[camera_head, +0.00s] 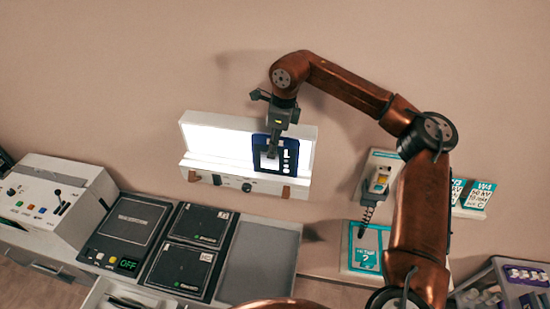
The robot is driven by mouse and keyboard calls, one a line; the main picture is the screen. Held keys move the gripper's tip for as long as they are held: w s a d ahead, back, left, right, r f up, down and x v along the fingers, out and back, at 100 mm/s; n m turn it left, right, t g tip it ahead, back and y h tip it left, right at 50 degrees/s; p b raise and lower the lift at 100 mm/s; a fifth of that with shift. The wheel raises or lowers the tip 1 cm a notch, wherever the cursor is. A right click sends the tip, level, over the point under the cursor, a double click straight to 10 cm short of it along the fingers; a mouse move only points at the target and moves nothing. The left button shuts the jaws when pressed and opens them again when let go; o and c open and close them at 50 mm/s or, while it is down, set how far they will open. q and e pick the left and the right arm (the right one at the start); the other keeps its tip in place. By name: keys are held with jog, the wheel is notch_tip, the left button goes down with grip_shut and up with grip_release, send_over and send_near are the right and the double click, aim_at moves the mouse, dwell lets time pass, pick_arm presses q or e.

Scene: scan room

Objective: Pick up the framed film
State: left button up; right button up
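The framed film (290,166) has a dark blue frame with white marks. It stands upright against the lit panel of a white light box (218,140), toward its right end. My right gripper (271,153) points down in front of the film's upper left part and hides some of it. Its fingers overlap the film in the picture. I cannot tell whether they touch it, or whether they are open or shut. My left gripper is not in view.
A control box (38,205) with levers and a panel reading OFF (125,230) stand at left. Black cassettes (180,268) lie beside a bare grey tray (258,262). A teal-edged card (365,258) and a handset on a coiled cord (378,182) are at right, near a rack (522,272).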

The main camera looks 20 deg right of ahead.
notch_tip(320, 180, down, 3)
jog(key=shift+w+a+f, duration=0.1)
jog(key=shift+w+f, duration=0.05)
grip_shut()
dwell(0.4)
